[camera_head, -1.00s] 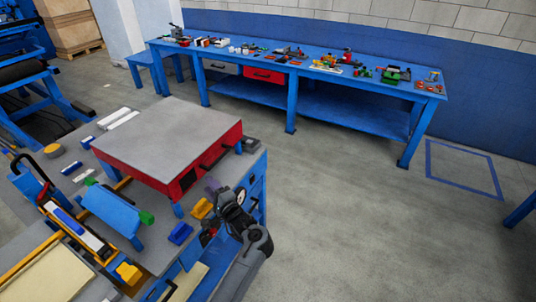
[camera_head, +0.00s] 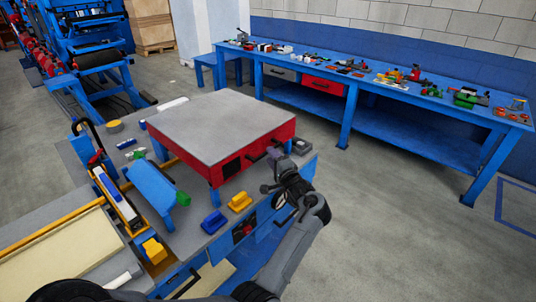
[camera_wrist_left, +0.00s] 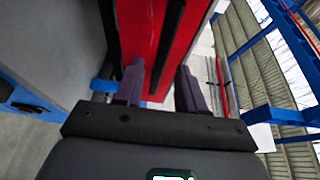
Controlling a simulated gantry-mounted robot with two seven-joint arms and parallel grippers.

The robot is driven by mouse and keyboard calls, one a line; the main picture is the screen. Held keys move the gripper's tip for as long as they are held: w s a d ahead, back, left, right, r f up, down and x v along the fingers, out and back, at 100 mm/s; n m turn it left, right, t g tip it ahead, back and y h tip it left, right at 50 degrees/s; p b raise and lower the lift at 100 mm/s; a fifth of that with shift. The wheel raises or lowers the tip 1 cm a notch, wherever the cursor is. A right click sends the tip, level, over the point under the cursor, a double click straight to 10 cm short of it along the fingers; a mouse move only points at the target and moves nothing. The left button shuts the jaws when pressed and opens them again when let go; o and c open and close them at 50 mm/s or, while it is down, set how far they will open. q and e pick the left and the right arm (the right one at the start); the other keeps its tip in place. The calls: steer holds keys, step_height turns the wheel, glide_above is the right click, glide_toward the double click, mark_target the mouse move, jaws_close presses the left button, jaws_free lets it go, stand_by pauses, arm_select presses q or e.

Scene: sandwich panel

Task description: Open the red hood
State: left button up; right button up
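The red hood (camera_head: 270,138) is a box with a grey flat top and red sides, standing on legs on the workbench. It looks closed. A dark handle (camera_head: 257,156) is on its front red face, partly hidden by my left gripper. My left gripper (camera_head: 274,162) is at the handle's right end. In the left wrist view, my left gripper (camera_wrist_left: 160,88) has its two purple-grey fingers apart. A black bar (camera_wrist_left: 168,45), apparently the handle, lies between them in front of the red face (camera_wrist_left: 139,28). I cannot tell whether they touch it. My right gripper is not in view.
The grey bench top (camera_head: 190,235) holds a yellow block (camera_head: 239,202), a blue block (camera_head: 213,222) and a blue panel (camera_head: 152,187) close to the hood. A long blue table (camera_head: 400,115) with tools and parts stands behind. The floor between is clear.

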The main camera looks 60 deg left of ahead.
arm_select(q)
steer(key=shift+w+a, duration=0.2)
steer(key=shift+a, duration=1.75)
jaws_close()
